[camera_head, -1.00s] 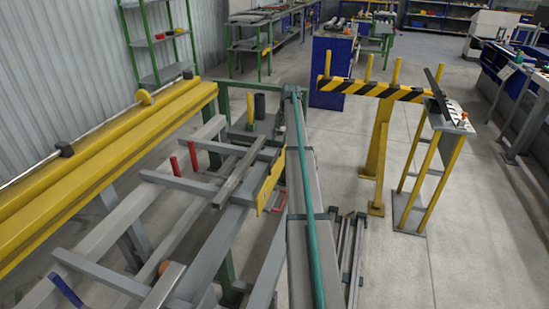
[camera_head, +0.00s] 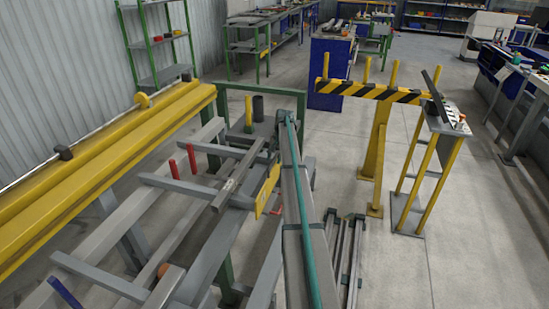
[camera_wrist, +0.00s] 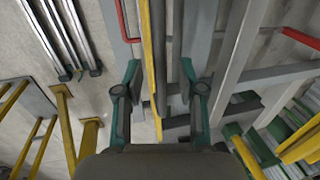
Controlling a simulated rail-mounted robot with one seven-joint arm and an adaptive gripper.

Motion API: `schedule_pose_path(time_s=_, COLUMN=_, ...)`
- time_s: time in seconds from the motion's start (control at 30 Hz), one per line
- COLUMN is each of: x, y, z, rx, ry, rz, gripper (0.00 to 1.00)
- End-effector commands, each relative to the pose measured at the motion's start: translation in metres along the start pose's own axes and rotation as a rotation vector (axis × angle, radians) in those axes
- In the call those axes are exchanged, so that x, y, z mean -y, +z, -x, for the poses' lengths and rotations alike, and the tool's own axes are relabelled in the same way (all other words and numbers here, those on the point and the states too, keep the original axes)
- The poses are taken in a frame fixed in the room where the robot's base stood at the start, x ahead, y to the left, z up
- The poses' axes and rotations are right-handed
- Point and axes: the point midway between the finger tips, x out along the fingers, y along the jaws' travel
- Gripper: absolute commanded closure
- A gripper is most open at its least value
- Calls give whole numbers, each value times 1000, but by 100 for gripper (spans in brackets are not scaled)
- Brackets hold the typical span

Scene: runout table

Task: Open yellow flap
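The yellow flap (camera_head: 268,190) looks like a small upright plate on the right side of the grey runout frame in the head view. In the wrist view a narrow yellow strip (camera_wrist: 148,45), likely the flap seen edge-on, runs up the middle. My gripper (camera_wrist: 160,72) is open, with its two teal fingers apart. The strip lies between the fingers in the picture, nearer the left one. I see no contact, and I cannot tell the depth between them. In the head view my gripper cannot be made out.
A long yellow beam (camera_head: 110,150) runs along the left of the table. Grey cross bars (camera_head: 182,186) and red posts (camera_head: 192,157) stand near the flap. A red bar (camera_wrist: 124,22) shows close to the strip.

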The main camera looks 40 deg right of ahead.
Motion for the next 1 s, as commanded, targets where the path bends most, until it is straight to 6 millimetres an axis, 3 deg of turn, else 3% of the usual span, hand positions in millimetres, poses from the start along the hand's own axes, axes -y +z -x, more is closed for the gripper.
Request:
schedule_pose_path(time_s=0.2, x=0, y=0, z=0, rx=0, ry=0, rz=0, gripper=61)
schedule_pose_path(time_s=0.43, x=0, y=0, z=0, rx=0, ry=0, rz=0, gripper=99)
schedule_pose_path(time_s=1.0, x=9, y=8, z=-3, rx=4, ry=-25, rz=15, gripper=100)
